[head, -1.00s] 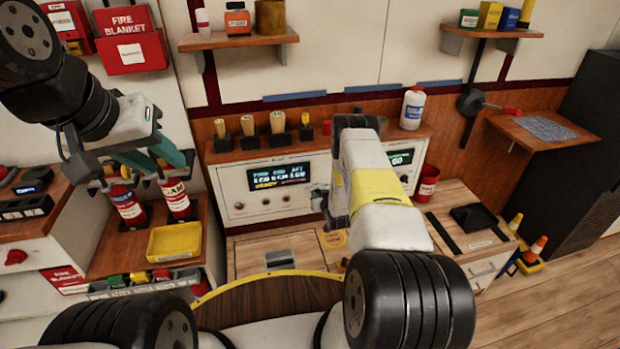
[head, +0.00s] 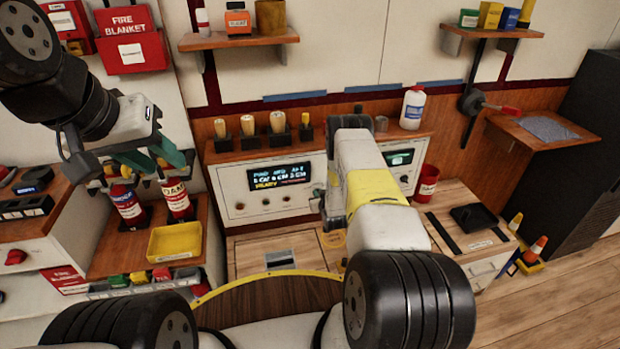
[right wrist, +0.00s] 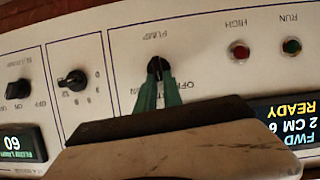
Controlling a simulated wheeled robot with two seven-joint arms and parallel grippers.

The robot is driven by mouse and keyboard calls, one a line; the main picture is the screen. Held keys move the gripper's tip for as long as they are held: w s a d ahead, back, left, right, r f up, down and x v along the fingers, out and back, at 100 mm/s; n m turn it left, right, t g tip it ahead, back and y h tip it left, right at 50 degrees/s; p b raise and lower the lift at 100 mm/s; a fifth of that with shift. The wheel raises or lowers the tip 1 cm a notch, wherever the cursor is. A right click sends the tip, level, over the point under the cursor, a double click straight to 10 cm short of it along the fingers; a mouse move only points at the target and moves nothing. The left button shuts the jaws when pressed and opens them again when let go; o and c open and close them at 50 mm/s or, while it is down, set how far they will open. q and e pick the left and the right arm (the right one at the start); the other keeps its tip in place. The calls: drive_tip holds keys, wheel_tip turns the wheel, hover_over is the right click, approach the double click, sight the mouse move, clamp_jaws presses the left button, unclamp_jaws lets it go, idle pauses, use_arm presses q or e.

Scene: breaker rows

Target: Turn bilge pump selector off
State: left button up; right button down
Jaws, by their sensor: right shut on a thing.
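In the right wrist view, which shows the panel upside down, a small black selector knob (right wrist: 155,68) sits on the white panel between labels reading PUMP and OFF. The green fingers of my right gripper (right wrist: 158,84) are shut on this knob. The knob's exact pointer direction is hidden by the fingers. In the head view the white control panel (head: 228,190) stands behind my right forearm, which hides the knob and most of the right gripper. My left gripper (head: 152,158) hangs at the left with its green fingers spread, empty, above the red extinguishers.
Beside the gripped knob are another black knob (right wrist: 72,80), a third switch (right wrist: 18,89), and a red light (right wrist: 239,50) and green light (right wrist: 291,46). A lit display (head: 280,175) is on the panel. A yellow tray (head: 175,242) and red extinguishers (head: 126,203) are at left.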

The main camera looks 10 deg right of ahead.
drive_tip(key=shift+a+f+n+t+h, duration=0.15)
drive_tip(key=shift+a+n+h, duration=0.1)
drive_tip(key=shift+n+h, duration=0.5)
drive_tip(key=shift+a+f+n+t+h, duration=0.1)
drive_tip(key=shift+a+n+h, duration=0.3)
drive_tip(key=shift+n, duration=0.65)
drive_tip(key=shift+a+f+n+t+h, duration=0.1)
drive_tip(key=shift+a+n+t+h, duration=0.05)
drive_tip(key=shift+n+h, duration=0.65)
drive_tip(key=shift+n, duration=0.3)
drive_tip(key=c, duration=1.5)
unclamp_jaws()
drive_tip(key=v, duration=0.7)
drive_tip(key=shift+s, duration=0.4)
